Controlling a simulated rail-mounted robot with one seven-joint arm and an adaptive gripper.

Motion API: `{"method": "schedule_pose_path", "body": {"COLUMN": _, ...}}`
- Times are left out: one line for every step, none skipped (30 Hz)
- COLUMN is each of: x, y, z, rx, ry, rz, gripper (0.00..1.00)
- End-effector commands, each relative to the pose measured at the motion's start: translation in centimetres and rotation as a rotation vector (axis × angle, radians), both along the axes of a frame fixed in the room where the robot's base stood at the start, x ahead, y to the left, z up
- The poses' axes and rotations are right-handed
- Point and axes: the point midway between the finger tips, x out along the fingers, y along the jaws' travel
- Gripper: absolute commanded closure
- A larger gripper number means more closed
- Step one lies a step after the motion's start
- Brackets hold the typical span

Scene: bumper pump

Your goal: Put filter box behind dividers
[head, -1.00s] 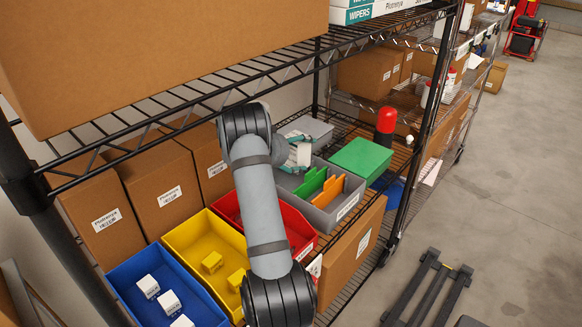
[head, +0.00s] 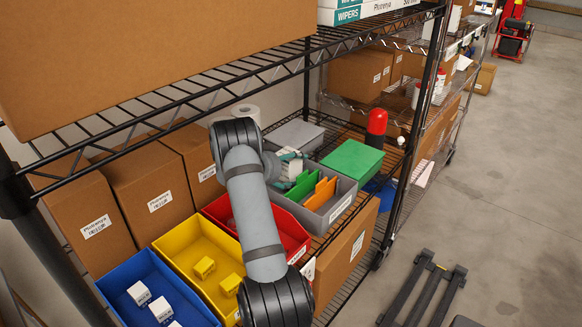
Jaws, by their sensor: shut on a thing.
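The filter box (head: 291,170) looks white and teal and shows only in part. My gripper (head: 284,157) is mostly hidden behind my own arm and is shut on it. The box is at the back left part of the grey bin (head: 334,211), behind the green divider (head: 301,187) and the orange divider (head: 321,194). Both dividers stand upright in the bin. I cannot tell whether the box touches the bin floor.
A red bin (head: 292,238), a yellow bin (head: 180,243) with small yellow parts and a blue bin (head: 190,301) with white boxes stand to the left. A green box (head: 352,160) and a red-topped cylinder (head: 376,124) are at right. An upper wire shelf (head: 225,78) hangs over the bins.

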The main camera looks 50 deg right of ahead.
Motion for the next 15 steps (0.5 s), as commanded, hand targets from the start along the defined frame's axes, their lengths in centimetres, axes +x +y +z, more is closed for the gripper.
{"method": "schedule_pose_path", "body": {"x": 0.06, "y": -0.02, "z": -0.08, "rx": -0.002, "ry": 0.000, "rz": 0.001, "gripper": 0.68}}
{"method": "schedule_pose_path", "body": {"x": 0.08, "y": -0.01, "z": -0.09, "rx": -0.003, "ry": 0.000, "rz": 0.001, "gripper": 0.68}}
{"method": "schedule_pose_path", "body": {"x": 0.09, "y": -0.01, "z": -0.06, "rx": -0.003, "ry": -0.001, "rz": 0.002, "gripper": 0.68}}
{"method": "schedule_pose_path", "body": {"x": 0.09, "y": -0.01, "z": -0.04, "rx": -0.003, "ry": -0.001, "rz": 0.002, "gripper": 0.68}}
{"method": "schedule_pose_path", "body": {"x": 0.04, "y": 0.05, "z": -0.19, "rx": 0.000, "ry": 0.000, "rz": 0.001, "gripper": 0.25}}
{"method": "schedule_pose_path", "body": {"x": 0.04, "y": 0.04, "z": -0.18, "rx": 0.000, "ry": 0.000, "rz": 0.001, "gripper": 0.23}}
{"method": "schedule_pose_path", "body": {"x": 0.04, "y": 0.04, "z": -0.18, "rx": 0.000, "ry": 0.000, "rz": 0.001, "gripper": 0.21}}
{"method": "schedule_pose_path", "body": {"x": 0.04, "y": 0.04, "z": -0.17, "rx": 0.000, "ry": 0.000, "rz": 0.001, "gripper": 0.19}}
{"method": "schedule_pose_path", "body": {"x": 0.04, "y": 0.04, "z": -0.17, "rx": 0.000, "ry": 0.000, "rz": 0.001, "gripper": 0.18}}
{"method": "schedule_pose_path", "body": {"x": 0.04, "y": 0.04, "z": -0.17, "rx": 0.000, "ry": 0.000, "rz": 0.001, "gripper": 0.18}}
{"method": "schedule_pose_path", "body": {"x": 0.04, "y": 0.04, "z": -0.17, "rx": 0.000, "ry": 0.000, "rz": 0.001, "gripper": 0.18}}
{"method": "schedule_pose_path", "body": {"x": 0.03, "y": 0.04, "z": -0.17, "rx": 0.000, "ry": 0.000, "rz": 0.001, "gripper": 0.18}}
{"method": "schedule_pose_path", "body": {"x": 0.03, "y": 0.04, "z": -0.17, "rx": 0.000, "ry": 0.000, "rz": 0.001, "gripper": 0.18}}
{"method": "schedule_pose_path", "body": {"x": 0.03, "y": 0.04, "z": -0.17, "rx": 0.000, "ry": 0.000, "rz": 0.000, "gripper": 0.18}}
{"method": "schedule_pose_path", "body": {"x": 0.03, "y": 0.04, "z": -0.17, "rx": 0.001, "ry": 0.000, "rz": 0.000, "gripper": 0.18}}
